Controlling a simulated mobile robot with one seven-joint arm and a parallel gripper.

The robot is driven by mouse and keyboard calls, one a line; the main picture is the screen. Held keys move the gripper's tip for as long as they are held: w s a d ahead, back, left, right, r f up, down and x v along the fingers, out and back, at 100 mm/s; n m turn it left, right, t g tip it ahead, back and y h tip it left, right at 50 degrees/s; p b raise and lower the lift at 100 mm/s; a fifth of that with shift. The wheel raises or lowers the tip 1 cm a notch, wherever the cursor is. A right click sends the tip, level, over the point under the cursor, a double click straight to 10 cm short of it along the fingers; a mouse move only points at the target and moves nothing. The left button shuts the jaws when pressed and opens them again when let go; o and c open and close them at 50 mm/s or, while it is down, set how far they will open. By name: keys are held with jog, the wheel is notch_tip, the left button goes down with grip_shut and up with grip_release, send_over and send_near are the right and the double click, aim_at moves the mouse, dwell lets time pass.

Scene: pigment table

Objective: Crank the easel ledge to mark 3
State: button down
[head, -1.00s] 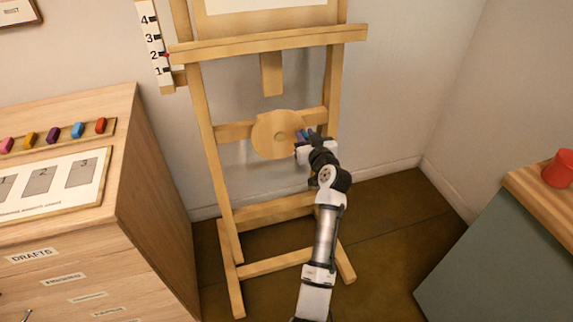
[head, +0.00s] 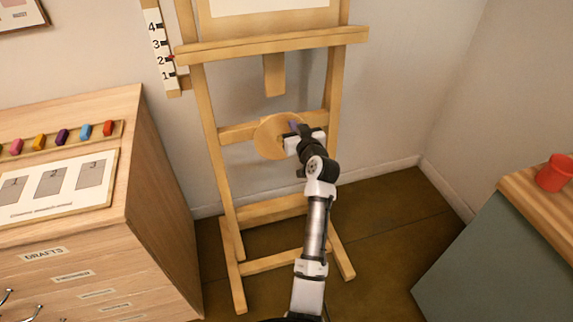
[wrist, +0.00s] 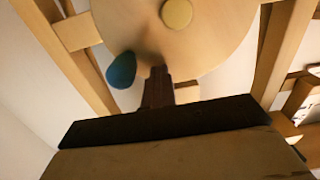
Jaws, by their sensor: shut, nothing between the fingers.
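The easel ledge (head: 270,46) crosses the easel in the head view. The scale board (head: 157,45) is left of it, with marks 1 to 4. A small red pointer (head: 172,57) sits close to mark 2. The round wooden crank disc (head: 265,140) is below the ledge, its right side partly hidden by my gripper (head: 296,134). The blue crank knob (wrist: 122,70) shows in the wrist view just left of my shut, empty fingers (wrist: 157,80), apparently apart from them. In the head view only a bluish bit of the knob (head: 293,124) shows above my gripper.
A wooden drawer cabinet (head: 160,190) stands at the left, with coloured pigment sticks and a numbered card on top. A counter (head: 510,230) with a red cup (head: 555,172) stands at the right. The floor between is clear.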

jog(key=shift+a+r+p, duration=0.15)
jog(key=shift+r+p, duration=0.65)
jog(key=shift+r, duration=0.2)
jog(key=shift+s+a+r+p, duration=0.15)
jog(key=shift+a+r+p, duration=0.15)
jog(key=shift+a+r, duration=0.15)
jog(key=c, duration=1)
grip_release()
jog(key=f+v, duration=0.1)
jog(key=v, duration=0.8)
jog(key=shift+r, duration=0.4)
